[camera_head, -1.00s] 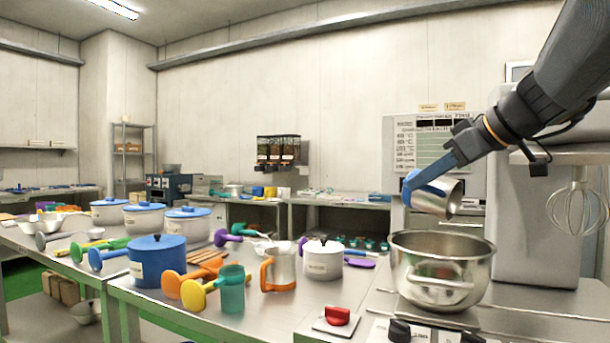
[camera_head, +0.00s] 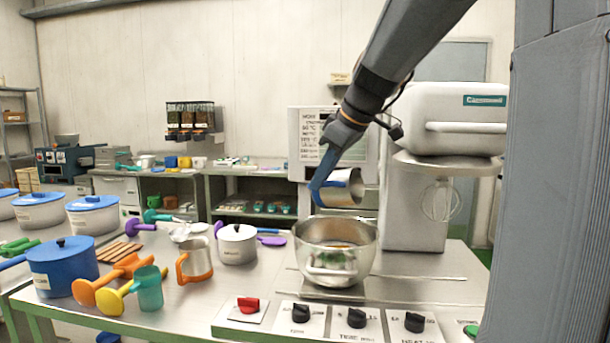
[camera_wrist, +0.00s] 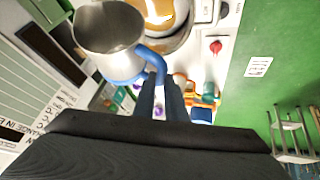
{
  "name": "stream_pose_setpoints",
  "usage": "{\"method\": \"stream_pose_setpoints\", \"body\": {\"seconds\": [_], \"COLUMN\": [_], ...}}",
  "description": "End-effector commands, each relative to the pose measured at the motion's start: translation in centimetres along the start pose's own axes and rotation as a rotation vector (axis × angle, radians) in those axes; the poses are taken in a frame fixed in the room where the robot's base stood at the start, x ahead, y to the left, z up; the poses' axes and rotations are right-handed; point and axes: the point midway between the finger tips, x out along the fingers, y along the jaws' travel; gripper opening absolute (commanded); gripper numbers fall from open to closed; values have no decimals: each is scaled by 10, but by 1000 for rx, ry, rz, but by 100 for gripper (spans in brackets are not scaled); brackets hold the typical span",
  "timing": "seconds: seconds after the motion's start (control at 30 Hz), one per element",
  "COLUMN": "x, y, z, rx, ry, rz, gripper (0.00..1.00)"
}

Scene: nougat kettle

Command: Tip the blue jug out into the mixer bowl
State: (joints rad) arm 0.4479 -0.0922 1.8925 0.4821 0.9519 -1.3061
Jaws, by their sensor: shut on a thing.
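A metal jug with a blue handle (camera_head: 345,190) is held above the mixer bowl (camera_head: 325,262), tilted well over, its mouth towards the right. My gripper (camera_head: 318,188) is shut on the blue handle, at the jug's left side. In the wrist view the jug (camera_wrist: 108,28) is at the upper left, its inside looks bare metal, and its blue handle (camera_wrist: 135,65) is between the fingers (camera_wrist: 160,85). The steel bowl stands on the counter below the jug. Something orange-brown (camera_wrist: 157,12) lies in the bowl, also glimpsed over its rim in the head view.
The stand mixer (camera_head: 455,120) with its whisk (camera_head: 440,200) stands right of the bowl. Control knobs (camera_head: 356,318) line the counter's front edge. A white lidded pot (camera_head: 237,244), an orange-handled jug (camera_head: 197,260) and several scoops stand to the left.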

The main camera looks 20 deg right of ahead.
Motion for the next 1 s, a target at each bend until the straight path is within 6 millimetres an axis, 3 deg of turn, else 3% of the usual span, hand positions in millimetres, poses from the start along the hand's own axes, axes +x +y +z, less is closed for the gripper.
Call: {"method": "stream_pose_setpoints", "body": {"seconds": [1.0], "x": [-15], "y": [2], "z": [-10], "rx": [-71], "ry": [-441], "rz": [-53], "gripper": [0]}}
